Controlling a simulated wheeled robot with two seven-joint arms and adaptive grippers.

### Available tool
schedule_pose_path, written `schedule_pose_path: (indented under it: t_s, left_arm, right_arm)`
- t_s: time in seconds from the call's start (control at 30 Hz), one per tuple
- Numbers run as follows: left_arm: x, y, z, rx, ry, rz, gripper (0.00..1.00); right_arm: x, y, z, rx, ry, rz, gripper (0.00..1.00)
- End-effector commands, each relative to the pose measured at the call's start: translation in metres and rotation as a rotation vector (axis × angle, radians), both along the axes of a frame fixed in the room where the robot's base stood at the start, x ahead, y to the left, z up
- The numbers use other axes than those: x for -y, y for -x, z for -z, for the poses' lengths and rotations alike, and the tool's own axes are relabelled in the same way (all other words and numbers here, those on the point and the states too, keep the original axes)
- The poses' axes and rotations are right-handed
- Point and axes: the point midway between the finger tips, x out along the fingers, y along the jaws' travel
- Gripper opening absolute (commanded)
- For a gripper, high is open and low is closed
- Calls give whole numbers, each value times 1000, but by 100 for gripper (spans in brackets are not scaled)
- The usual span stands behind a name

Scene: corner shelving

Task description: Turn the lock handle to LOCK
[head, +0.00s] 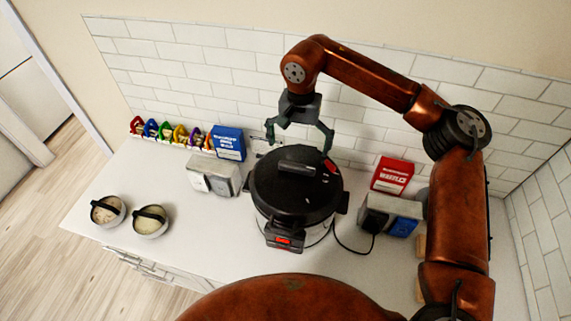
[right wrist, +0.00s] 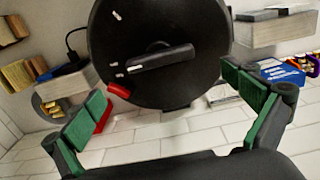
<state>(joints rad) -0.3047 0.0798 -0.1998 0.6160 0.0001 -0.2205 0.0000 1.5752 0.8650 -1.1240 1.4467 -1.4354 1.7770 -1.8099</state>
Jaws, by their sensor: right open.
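A round cooker (head: 283,225) with a black lid (head: 265,190) stands on the white counter. A dark bar-shaped lock handle (head: 297,167) lies across the lid's middle. It also shows in the right wrist view (right wrist: 160,58), slightly tilted. A red tab (head: 331,167) sits at the lid's edge, and small white marks beside it are too small to read. My right gripper (head: 299,146) is open and empty above the lid's far side, its fingers spread wide and apart from the handle. In the right wrist view the handle lies beyond the fingertips. My left gripper is out of view.
Left of the cooker are a grey-white container (head: 213,178), a blue box (head: 229,143) and two round pots (head: 151,221). On the right are a red box (head: 392,176) and a toaster-like appliance (head: 391,213). A black cord (head: 352,247) runs from there. A tiled wall (head: 235,60) stands behind.

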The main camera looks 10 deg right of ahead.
Motion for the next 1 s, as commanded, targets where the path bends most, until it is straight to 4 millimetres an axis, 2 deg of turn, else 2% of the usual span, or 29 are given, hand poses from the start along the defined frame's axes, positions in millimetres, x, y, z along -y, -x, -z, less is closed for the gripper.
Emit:
schedule_pose_path:
  t_s: [0.3, 0.5, 0.87, 1.0]
  left_arm:
    - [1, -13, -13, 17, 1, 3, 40]
    - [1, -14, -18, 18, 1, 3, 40]
    - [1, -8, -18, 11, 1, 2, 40]
    - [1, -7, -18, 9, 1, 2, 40]
  right_arm:
    - [0, 1, 45, -3, 2, -4, 100]
    - [-1, 0, 68, -1, 1, -3, 100]
    - [-1, 0, 75, -1, 0, -3, 100]
    - [-1, 0, 75, -1, 0, -3, 91]
